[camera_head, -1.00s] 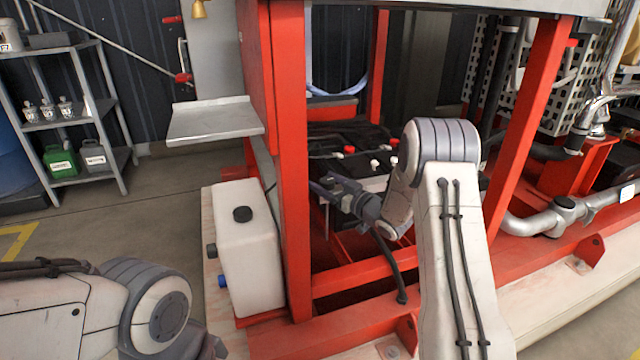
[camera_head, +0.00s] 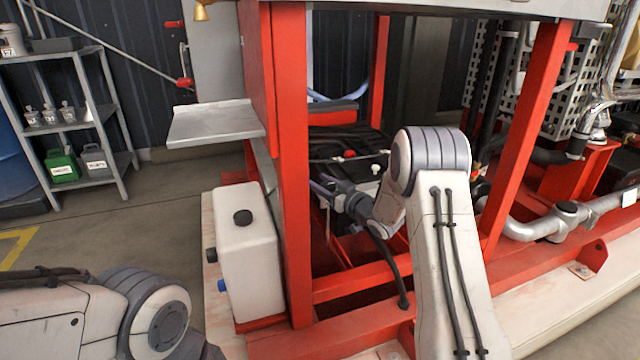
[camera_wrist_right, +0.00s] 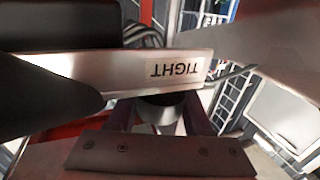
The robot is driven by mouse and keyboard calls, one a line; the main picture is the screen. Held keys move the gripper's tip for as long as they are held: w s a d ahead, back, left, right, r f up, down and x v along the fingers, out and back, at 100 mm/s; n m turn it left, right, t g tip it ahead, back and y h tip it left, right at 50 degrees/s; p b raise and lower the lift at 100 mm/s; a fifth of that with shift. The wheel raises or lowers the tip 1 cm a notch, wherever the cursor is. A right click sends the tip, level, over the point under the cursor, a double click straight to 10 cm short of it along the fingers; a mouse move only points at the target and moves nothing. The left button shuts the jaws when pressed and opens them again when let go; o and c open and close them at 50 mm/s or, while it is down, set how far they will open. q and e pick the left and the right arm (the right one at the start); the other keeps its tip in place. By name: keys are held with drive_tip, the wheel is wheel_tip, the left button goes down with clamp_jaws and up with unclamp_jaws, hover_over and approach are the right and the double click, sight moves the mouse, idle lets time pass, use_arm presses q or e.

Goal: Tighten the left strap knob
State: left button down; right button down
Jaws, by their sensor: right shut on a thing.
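My right gripper (camera_head: 324,184) reaches through the red frame to the near left side of the black battery (camera_head: 345,140). It is shut on the left strap knob, which its fingers hide in the head view. In the right wrist view a dark round part (camera_wrist_right: 160,108) shows between the fingers, below a metal strip with an upside-down TIGHT label (camera_wrist_right: 176,70). A red cap (camera_head: 349,154) and a white cap (camera_head: 376,169) show on the battery. Of my left arm only a link shows at the lower left; its gripper is out of view.
A red post (camera_head: 290,170) stands close left of my right gripper, and another red post (camera_head: 528,130) stands to the right. A white tank (camera_head: 247,255) is outside the frame. A black hose (camera_head: 392,265) hangs below my right forearm.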

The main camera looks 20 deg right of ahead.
drive_tip(key=m+h, duration=0.2)
drive_tip(key=h, duration=0.1)
drive_tip(key=d+m+t+h+b, duration=0.1)
drive_tip(key=m+h, duration=0.1)
drive_tip(key=h, duration=0.1)
drive_tip(key=shift+f, duration=0.1)
drive_tip(key=shift+d+m+h, duration=0.25)
drive_tip(key=shift+m+h, duration=0.55)
drive_tip(key=shift+h, duration=0.5)
drive_tip(key=shift+d+m+h, duration=0.2)
drive_tip(key=shift+m+h, duration=0.6)
drive_tip(key=shift+h, duration=0.5)
drive_tip(key=shift+c, duration=1.5)
unclamp_jaws()
